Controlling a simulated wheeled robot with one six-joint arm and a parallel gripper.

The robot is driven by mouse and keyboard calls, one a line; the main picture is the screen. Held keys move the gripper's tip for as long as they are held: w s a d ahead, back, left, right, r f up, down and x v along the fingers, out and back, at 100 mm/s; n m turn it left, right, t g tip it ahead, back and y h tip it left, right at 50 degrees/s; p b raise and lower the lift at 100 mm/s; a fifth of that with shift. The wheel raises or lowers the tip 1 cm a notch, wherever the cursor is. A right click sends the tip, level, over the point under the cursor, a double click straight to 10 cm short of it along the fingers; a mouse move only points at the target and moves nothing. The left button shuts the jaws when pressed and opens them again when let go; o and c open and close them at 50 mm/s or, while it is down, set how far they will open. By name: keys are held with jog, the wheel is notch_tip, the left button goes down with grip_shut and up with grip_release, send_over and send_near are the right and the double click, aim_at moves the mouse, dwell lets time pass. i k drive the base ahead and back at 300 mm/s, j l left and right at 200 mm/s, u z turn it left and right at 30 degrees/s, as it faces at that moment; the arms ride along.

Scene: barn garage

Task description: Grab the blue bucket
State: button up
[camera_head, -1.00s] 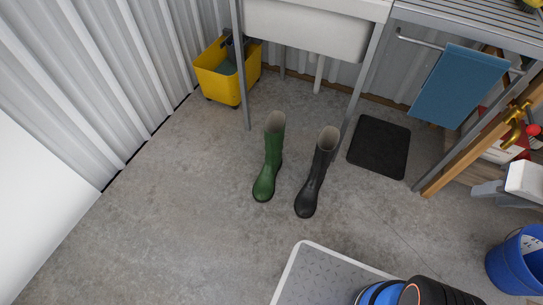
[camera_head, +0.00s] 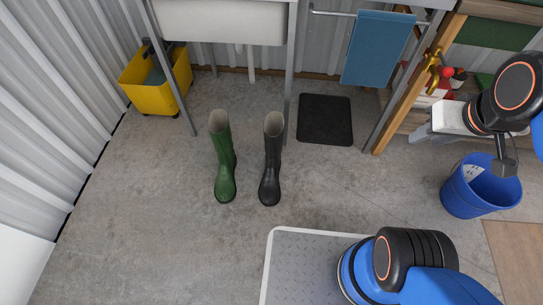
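The blue bucket (camera_head: 465,196) stands on the concrete floor at the right of the head view. It is open at the top, and something white with dark marks shows on its inner wall. My gripper (camera_head: 506,168), dark grey and small in the picture, hangs at the bucket's right rim and overlaps it in the view. I cannot tell whether it touches the rim or is above it. Its fingers are too small and dark to tell open from shut.
A green boot (camera_head: 224,165) and a black boot (camera_head: 270,165) stand in the middle, near a black mat (camera_head: 325,120). A yellow mop bucket (camera_head: 152,88) is at the left. The left floor is clear.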

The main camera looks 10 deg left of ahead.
aim_at(472, 191)
jog(key=z, duration=1.45)
jog(key=i+j+u, duration=0.1)
jog(key=i+j, duration=0.2)
jog(key=i, duration=0.2)
jog(key=i+j+u, duration=0.1)
jog(key=i+j, duration=0.15)
jog(key=i, duration=0.25)
